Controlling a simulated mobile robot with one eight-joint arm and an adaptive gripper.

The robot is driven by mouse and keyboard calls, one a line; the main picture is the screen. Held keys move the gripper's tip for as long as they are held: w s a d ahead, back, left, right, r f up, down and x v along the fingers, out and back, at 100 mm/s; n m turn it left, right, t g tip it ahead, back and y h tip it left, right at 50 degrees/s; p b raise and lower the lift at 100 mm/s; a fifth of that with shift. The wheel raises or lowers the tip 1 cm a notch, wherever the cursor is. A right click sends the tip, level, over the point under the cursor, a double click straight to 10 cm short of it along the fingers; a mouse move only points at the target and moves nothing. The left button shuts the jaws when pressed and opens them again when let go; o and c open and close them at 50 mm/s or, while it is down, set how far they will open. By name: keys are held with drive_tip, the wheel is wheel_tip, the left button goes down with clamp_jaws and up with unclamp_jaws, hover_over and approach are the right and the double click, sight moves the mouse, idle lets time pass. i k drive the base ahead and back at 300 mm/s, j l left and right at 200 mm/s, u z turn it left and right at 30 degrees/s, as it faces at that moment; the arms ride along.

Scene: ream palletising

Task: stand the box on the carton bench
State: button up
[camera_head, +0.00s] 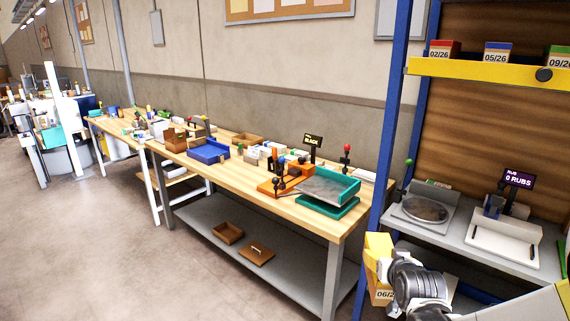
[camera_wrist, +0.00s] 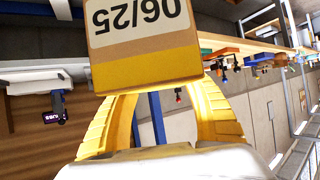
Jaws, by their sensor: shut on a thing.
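The box (camera_head: 383,294) is yellow with a white label reading 06/25. In the wrist view the box (camera_wrist: 142,50) fills the top middle, its label upside down. My gripper (camera_head: 380,268) is at the lower right of the head view, in front of the blue rack post. Its yellow fingers (camera_wrist: 158,95) are shut on the box, one at each side, and hold it off any surface. A long wooden-topped bench (camera_head: 310,219) stands left of the box. I cannot tell which bench is the carton bench.
The bench top carries a teal tray (camera_head: 335,187), a blue tray (camera_head: 209,152) and many small items. Blue rack post (camera_head: 388,130) stands close to my gripper. A yellow shelf (camera_head: 480,70) holds labelled boxes. A grey counter (camera_head: 465,237) bears a scale and device. Floor at left is clear.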

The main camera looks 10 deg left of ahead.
sight(242, 172)
drive_tip(key=i+j+u, duration=1)
drive_tip(key=u, duration=0.15)
drive_tip(key=i+u, duration=0.35)
drive_tip(key=i, duration=0.15)
drive_tip(key=i+j+z, duration=0.1)
drive_tip(key=i+z, duration=0.3)
drive_tip(key=i+j+z, duration=0.2)
drive_tip(key=i+z, duration=0.25)
drive_tip(key=i+j+z, duration=0.6)
drive_tip(key=j+z, duration=0.2)
drive_tip(key=i+j+z, duration=0.15)
drive_tip(key=j+z, duration=0.25)
drive_tip(key=i+j+z, duration=0.15)
drive_tip(key=j+z, duration=0.95)
drive_tip(key=i+j, duration=0.05)
drive_tip(key=j, duration=0.1)
